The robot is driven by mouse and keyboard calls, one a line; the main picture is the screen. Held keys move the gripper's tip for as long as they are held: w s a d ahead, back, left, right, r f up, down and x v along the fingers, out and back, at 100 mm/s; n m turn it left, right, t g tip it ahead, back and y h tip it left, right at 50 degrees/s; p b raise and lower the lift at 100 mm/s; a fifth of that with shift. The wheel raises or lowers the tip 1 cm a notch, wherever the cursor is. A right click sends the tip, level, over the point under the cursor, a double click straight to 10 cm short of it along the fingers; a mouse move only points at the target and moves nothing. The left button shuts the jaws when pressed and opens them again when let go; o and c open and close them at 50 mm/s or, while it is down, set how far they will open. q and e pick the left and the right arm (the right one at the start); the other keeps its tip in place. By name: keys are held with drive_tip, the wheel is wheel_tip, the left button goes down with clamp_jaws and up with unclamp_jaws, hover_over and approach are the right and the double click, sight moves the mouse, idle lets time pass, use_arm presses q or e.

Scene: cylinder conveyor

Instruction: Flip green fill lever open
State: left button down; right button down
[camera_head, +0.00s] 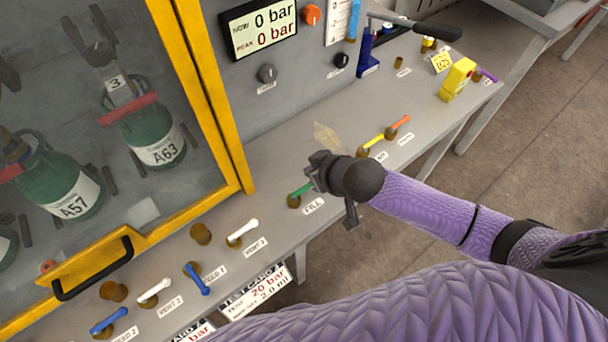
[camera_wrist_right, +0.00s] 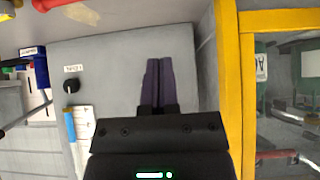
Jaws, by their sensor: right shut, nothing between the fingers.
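The green fill lever (camera_head: 301,190) sits on its brass valve on the grey bench ledge, beside the FILL label (camera_head: 313,206). Its far end is partly hidden by my right gripper. My right gripper (camera_head: 314,174) is right at the lever's upper right end, and I cannot tell if it touches. In the right wrist view the two dark fingers (camera_wrist_right: 158,80) are together with nothing between them, in front of the grey panel (camera_wrist_right: 110,60). The green lever does not show in the right wrist view. My left gripper is out of view.
White and blue levers (camera_head: 198,279) line the ledge to the left; yellow (camera_head: 371,140) and orange (camera_head: 398,127) levers lie to the right. A yellow-framed cabinet (camera_head: 215,95) with green cylinders stands at left. The pressure display (camera_head: 260,27) reads 0 bar.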

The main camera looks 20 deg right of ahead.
sight(306, 185)
drive_tip(key=b+x, duration=0.6)
drive_tip(key=x, duration=0.4)
drive_tip(key=shift+f, duration=0.35)
drive_tip(key=s, duration=0.1)
drive_tip(key=s+d+p, duration=0.1)
drive_tip(key=s, duration=0.1)
drive_tip(key=shift+s+d, duration=0.15)
drive_tip(key=shift+s, duration=0.3)
drive_tip(key=shift+s+d+m+h+p, duration=0.1)
drive_tip(key=shift+m+h+p, duration=0.2)
drive_tip(key=shift+m+p, duration=0.15)
drive_tip(key=shift+m, duration=0.25)
